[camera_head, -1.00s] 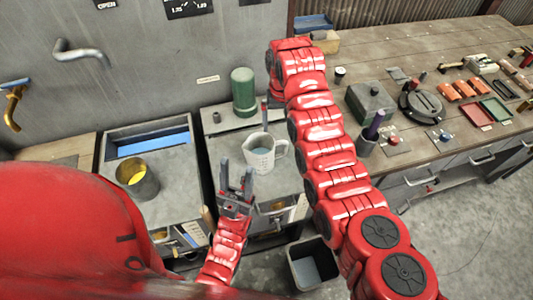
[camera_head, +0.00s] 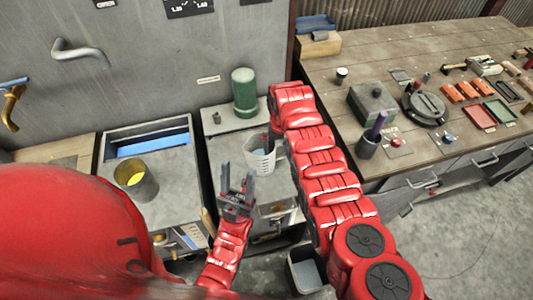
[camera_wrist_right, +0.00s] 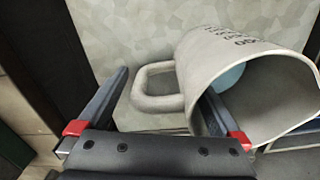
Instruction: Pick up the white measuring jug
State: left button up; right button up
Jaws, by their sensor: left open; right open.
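The white measuring jug (camera_head: 258,160) stands upright on the grey worktop in the head view, with something bluish inside. My right arm hides its right side and handle there. In the right wrist view the jug (camera_wrist_right: 215,58) is close, its loop handle lying between the fingers of my open right gripper (camera_wrist_right: 165,82). The right-hand finger overlaps the jug's wall near the rim; I cannot tell whether it touches. My left gripper (camera_head: 237,172) is open and empty, pointing up, just left of and nearer than the jug.
A green cylinder (camera_head: 244,92) stands behind the jug. A yellow-lined pot (camera_head: 137,180) is on the left unit beside a basin with blue inside (camera_head: 153,143). A wooden workbench (camera_head: 430,62) with several tools and boxes is at right. A bin (camera_head: 306,270) stands on the floor.

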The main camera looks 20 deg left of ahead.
jog(key=shift+f, duration=0.65)
grip_shut()
dwell(0.4)
